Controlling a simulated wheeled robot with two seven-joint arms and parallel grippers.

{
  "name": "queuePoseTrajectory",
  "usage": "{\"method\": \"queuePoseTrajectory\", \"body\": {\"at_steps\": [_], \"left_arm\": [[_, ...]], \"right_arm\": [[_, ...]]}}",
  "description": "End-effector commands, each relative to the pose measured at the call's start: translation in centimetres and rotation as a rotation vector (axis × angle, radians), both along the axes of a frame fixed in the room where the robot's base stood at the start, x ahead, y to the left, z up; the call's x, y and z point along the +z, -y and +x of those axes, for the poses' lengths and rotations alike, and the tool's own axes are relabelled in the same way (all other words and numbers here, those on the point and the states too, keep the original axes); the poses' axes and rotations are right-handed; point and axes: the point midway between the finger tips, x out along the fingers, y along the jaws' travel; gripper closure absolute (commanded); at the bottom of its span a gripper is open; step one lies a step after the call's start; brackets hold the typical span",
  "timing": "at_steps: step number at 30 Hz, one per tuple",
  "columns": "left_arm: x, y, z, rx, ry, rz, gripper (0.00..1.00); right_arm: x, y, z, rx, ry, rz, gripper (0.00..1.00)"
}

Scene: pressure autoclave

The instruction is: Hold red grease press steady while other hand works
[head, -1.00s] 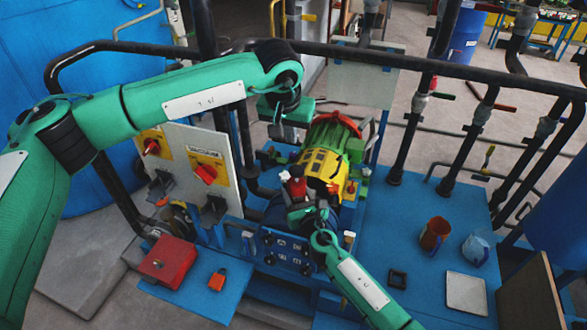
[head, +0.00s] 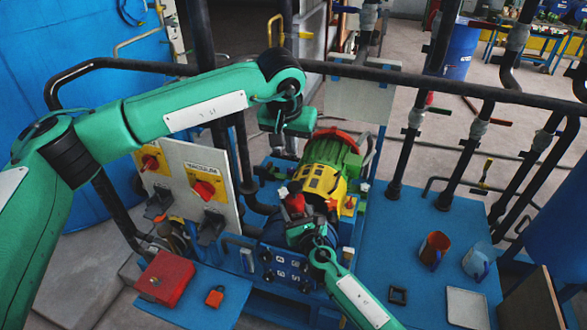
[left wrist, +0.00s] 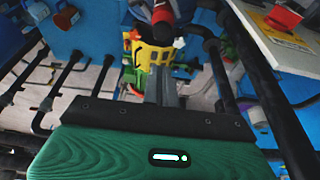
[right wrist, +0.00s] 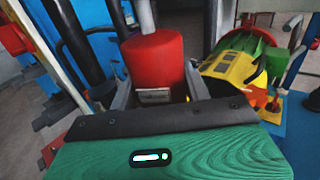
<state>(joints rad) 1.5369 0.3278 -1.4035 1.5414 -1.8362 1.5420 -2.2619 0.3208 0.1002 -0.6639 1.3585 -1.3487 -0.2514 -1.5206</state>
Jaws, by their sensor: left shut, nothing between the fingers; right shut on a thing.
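The red grease press (head: 294,204) stands upright at the near end of the green and yellow motor (head: 328,168). In the right wrist view it is a red cylinder (right wrist: 153,58) with a pale rod on top. My right gripper (head: 299,222) is shut on it, one finger on each side. My left gripper (head: 284,146) is higher and farther back, shut and empty, apart from the press. In the left wrist view its fingers (left wrist: 160,85) are together, and the red press (left wrist: 163,16) shows at the top edge.
A grey panel with red switches (head: 203,189) stands left of the press. A red box (head: 165,278) and small orange item (head: 214,297) lie on the front-left platform. Black pipes and rails (head: 395,76) surround the skid.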

Motion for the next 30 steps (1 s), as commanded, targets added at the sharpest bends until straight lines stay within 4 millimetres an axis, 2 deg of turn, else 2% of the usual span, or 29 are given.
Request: {"method": "queuePoseTrajectory", "body": {"at_steps": [5,15,18,24,30], "left_arm": [[-2.7,0.2,0.7,0.001,-0.005,0.001,1.0],[-9.6,0.9,2.6,0.001,-0.004,0.001,1.0],[-11.2,0.8,2.6,0.001,-0.003,0.001,1.0],[-12.9,0.8,2.6,0.0,-0.001,0.001,1.0],[-13.2,0.8,2.6,0.0,0.0,0.0,1.0]], "right_arm": [[0.0,0.0,0.0,0.001,0.0,0.0,0.9],[0.0,0.0,0.0,0.001,0.0,0.0,0.9],[0.0,0.0,0.0,0.001,0.0,0.0,0.9],[0.0,0.0,0.0,0.001,0.0,0.0,0.9],[0.0,0.0,0.0,0.001,0.0,0.0,0.9]]}}
